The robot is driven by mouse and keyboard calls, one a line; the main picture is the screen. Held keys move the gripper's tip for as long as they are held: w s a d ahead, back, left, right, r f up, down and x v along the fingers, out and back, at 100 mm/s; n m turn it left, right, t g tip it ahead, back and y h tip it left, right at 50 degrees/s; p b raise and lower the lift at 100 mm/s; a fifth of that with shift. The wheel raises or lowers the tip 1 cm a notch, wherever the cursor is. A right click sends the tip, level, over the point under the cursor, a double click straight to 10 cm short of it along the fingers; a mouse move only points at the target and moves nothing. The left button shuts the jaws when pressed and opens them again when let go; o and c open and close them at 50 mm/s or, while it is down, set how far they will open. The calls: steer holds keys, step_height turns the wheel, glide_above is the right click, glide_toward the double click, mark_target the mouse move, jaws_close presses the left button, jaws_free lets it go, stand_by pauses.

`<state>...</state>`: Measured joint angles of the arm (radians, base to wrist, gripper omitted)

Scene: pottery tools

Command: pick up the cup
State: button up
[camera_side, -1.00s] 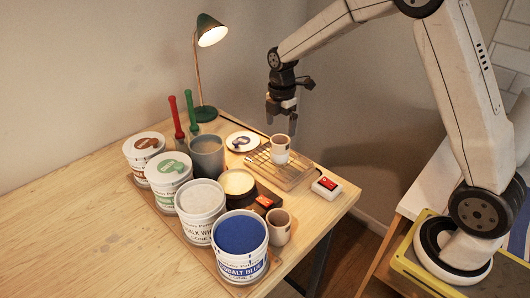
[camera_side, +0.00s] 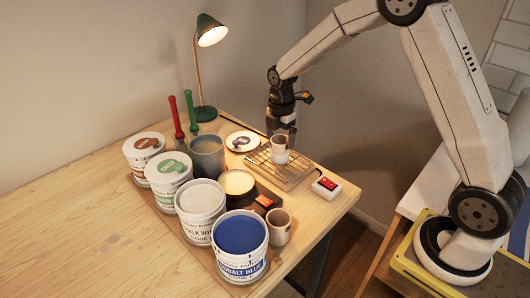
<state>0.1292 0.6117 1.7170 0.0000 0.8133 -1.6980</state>
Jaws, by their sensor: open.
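A small cup (camera_side: 280,152), brown inside with a pale lower half, stands upright on a slatted wooden rack (camera_side: 297,176). My gripper (camera_side: 282,132) points down at this cup's far side, its fingers around or just behind the rim; I cannot tell which. The fingers are open, and their tips are partly hidden by the cup. A second small beige cup (camera_side: 279,229) stands at the front, right of the blue tub, away from my gripper.
Several glaze tubs, including a blue one (camera_side: 240,236), stand in a row on a board. A grey pot (camera_side: 207,158), red tool (camera_side: 176,118), green tool (camera_side: 191,112), lamp (camera_side: 207,60) and white plate (camera_side: 243,141) are behind. A red-and-white box (camera_side: 326,187) sits right. The table's left is clear.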

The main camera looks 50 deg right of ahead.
steer(key=shift+f, duration=1.8)
steer(key=c, duration=1.3)
steer(key=shift+o, duration=0.2)
steer(key=shift+r, duration=0.1)
